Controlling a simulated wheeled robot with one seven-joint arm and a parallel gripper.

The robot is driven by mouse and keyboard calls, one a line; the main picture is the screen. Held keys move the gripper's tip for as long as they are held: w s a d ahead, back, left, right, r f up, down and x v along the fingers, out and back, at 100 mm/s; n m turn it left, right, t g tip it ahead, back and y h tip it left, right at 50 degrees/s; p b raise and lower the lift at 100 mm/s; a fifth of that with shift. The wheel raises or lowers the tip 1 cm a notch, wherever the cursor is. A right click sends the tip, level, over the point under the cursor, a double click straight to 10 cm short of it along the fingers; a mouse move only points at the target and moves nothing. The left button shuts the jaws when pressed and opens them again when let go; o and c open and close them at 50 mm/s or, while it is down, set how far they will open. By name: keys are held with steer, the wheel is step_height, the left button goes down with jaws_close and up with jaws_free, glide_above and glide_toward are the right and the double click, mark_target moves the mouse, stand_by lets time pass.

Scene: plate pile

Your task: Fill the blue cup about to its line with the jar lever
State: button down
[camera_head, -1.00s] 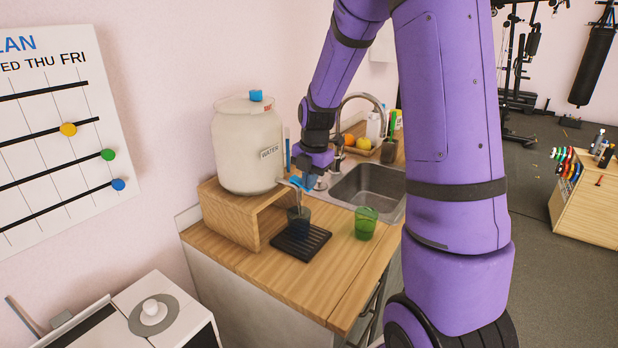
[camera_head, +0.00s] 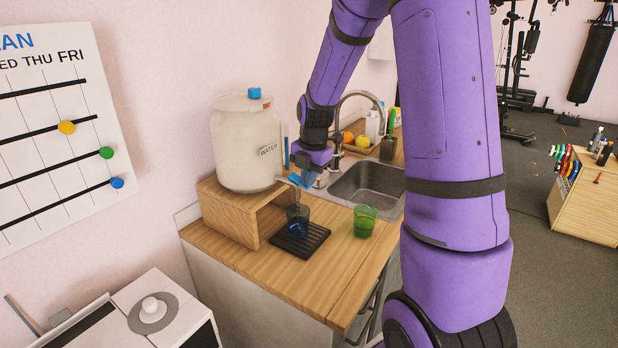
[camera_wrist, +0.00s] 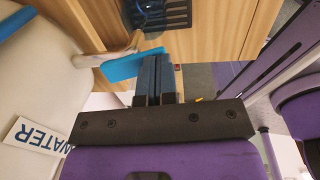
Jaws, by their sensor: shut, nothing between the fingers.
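The white water jar (camera_head: 246,140) stands on a wooden stand, with its tap and blue lever (camera_head: 295,180) on its right side. The lever (camera_wrist: 133,67) also shows in the wrist view. The see-through blue cup (camera_head: 297,214) stands upright on the black drip tray (camera_head: 318,238) below the tap. Its upper part looks dark and its lower part bright blue. My gripper (camera_wrist: 153,78) is shut and empty, with its fingertips close beside the lever. I cannot tell whether they touch. The cup's line cannot be made out.
A green cup (camera_head: 365,221) stands on the counter (camera_head: 330,275), right of the tray. The sink (camera_head: 368,184) and curved faucet (camera_head: 361,95) lie behind my arm, with fruit near the wall. The counter front is clear.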

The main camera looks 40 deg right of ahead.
steer(key=shift+r, duration=0.15)
stand_by(0.5)
steer(key=shift+r, duration=0.8)
